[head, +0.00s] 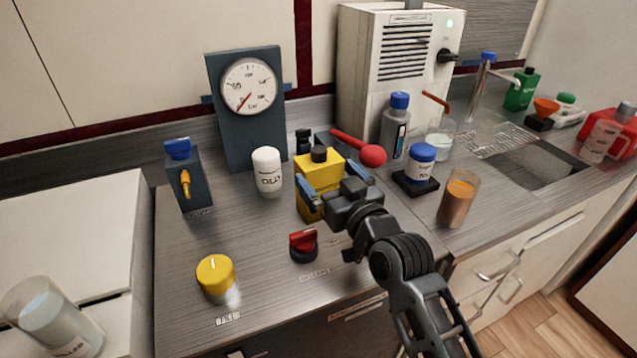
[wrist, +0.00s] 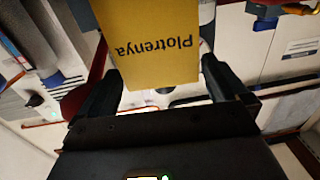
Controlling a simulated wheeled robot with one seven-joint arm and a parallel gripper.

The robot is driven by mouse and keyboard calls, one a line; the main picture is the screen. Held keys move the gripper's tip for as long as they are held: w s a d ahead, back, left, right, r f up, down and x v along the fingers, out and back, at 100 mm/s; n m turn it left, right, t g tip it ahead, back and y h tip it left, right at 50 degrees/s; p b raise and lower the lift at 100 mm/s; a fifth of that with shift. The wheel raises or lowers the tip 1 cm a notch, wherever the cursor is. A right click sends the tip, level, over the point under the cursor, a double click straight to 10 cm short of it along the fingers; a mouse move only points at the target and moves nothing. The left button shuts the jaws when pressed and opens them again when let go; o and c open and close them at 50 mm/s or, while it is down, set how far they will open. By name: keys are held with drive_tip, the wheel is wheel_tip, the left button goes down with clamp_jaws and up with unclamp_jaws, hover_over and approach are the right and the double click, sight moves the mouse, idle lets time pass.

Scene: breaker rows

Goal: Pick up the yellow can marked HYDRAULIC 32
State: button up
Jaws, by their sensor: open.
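A yellow can (head: 319,170) with a dark cap stands upright on the grey counter in the head view. In the wrist view the yellow can (wrist: 155,30) shows a flat face printed "Plotrenya"; no HYDRAULIC 32 marking is readable. My gripper (head: 335,184) is open at the can's near side, in front of part of it. In the wrist view my gripper (wrist: 163,78) has one finger on each side of the can's near end, with small gaps that look clear. I cannot tell how far the fingers reach along its sides.
A white bottle (head: 268,172) stands left of the can, and a red-knobbed lever (head: 371,155) is close on its right. A red rotary switch (head: 303,245) and a yellow knob (head: 216,275) are in front. A blue-capped jar (head: 421,165) and brown glass (head: 458,199) stand further right.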

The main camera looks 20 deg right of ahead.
sight(315, 160)
drive_tip(key=w+p, duration=0.1)
drive_tip(key=w, duration=0.5)
drive_tip(key=shift+a, duration=0.2)
drive_tip(key=c, duration=1.3)
drive_tip(key=shift+r, duration=0.15)
